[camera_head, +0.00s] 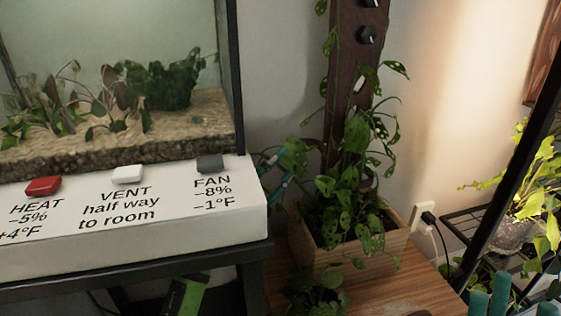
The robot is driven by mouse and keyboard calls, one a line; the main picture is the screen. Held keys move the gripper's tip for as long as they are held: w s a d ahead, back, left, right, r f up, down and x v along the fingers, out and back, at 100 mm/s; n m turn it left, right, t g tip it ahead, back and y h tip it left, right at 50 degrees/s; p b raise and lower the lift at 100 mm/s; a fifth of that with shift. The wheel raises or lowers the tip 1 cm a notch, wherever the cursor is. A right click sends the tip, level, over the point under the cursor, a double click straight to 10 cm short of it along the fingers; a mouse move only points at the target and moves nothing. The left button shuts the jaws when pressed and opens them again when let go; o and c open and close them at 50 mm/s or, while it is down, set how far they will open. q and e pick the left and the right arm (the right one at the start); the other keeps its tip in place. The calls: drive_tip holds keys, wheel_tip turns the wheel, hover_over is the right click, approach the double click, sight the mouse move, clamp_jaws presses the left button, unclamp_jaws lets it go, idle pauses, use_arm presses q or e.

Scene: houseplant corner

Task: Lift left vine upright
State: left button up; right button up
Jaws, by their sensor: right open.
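The left vine (328,185) has green leaves with holes and grows from a wooden planter box (350,262). What seems to be my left gripper (275,170), dark with teal parts, is among leaves at the planter's left, partly hidden by the white box and foliage. I cannot tell if it touches the vine or holds anything. Teal finger-like parts at the bottom right seem to be my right gripper (495,295), spread open, empty and cut off by the frame.
A white box (160,235) with red, white and grey buttons fronts a glass tank on a dark stand at left. A wire shelf with a potted plant (515,232) stands at right. A plugged-in cable hangs behind the planter. Wooden tabletop (405,285) is bare at the planter's front right.

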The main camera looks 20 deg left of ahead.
use_arm(q)
drive_tip(key=v, duration=1.2)
idle(0.5)
